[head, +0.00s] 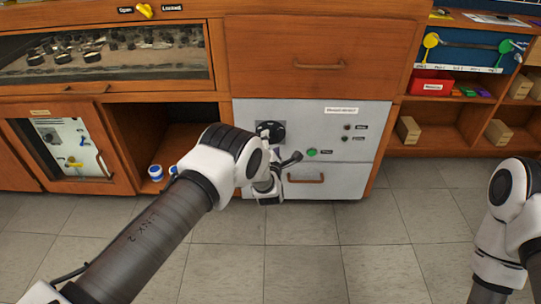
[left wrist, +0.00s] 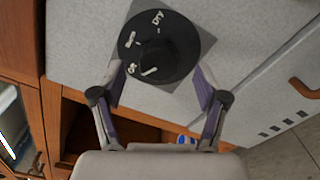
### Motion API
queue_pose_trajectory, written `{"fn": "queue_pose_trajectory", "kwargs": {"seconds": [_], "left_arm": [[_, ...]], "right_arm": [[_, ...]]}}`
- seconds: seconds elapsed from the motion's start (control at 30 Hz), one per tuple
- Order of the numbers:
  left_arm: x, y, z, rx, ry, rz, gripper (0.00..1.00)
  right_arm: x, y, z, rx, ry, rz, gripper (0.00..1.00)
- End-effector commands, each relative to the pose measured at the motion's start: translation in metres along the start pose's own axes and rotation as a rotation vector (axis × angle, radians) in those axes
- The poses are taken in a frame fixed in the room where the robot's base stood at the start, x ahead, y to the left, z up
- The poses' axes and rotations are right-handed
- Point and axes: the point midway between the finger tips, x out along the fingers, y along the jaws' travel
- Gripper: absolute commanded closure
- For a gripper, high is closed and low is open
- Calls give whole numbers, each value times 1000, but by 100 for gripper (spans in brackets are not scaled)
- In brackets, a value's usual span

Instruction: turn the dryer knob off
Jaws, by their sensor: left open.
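The dryer knob (left wrist: 160,48) is a black round dial with white labels, "DRY" at its top and shorter labels at its left. A white line shows at its lower edge, close to the lowest label. In the head view the knob (head: 270,131) sits on the light grey panel (head: 300,112), partly behind my left arm. My left gripper (left wrist: 158,82) is open, its two fingers on either side of the knob's lower part in the wrist view. Whether they touch it cannot be told. In the head view the left gripper (head: 268,186) is partly hidden by the wrist.
A green button (head: 312,152) and two small dark buttons (head: 347,127) are on the same panel. A drawer handle (head: 305,178) lies below. An open shelf with a blue-and-white container (head: 156,172) is at left. My right arm is at the right edge, over open floor.

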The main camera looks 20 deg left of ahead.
Motion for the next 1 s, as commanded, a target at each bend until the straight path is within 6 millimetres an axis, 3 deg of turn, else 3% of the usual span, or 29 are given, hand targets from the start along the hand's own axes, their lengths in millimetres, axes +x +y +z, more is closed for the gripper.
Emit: {"fn": "queue_pose_trajectory", "kwargs": {"seconds": [0.2,0.4,0.9,1.0], "left_arm": [[-57,-1,1,3,-1,-4,26],[-91,0,0,1,0,-2,26],[-96,0,0,-1,1,1,26],[-90,8,-14,-4,27,11,26]], "right_arm": [[0,0,0,0,0,0,60],[0,0,0,0,0,0,60],[0,0,0,0,0,0,60],[0,0,0,0,0,0,60]]}}
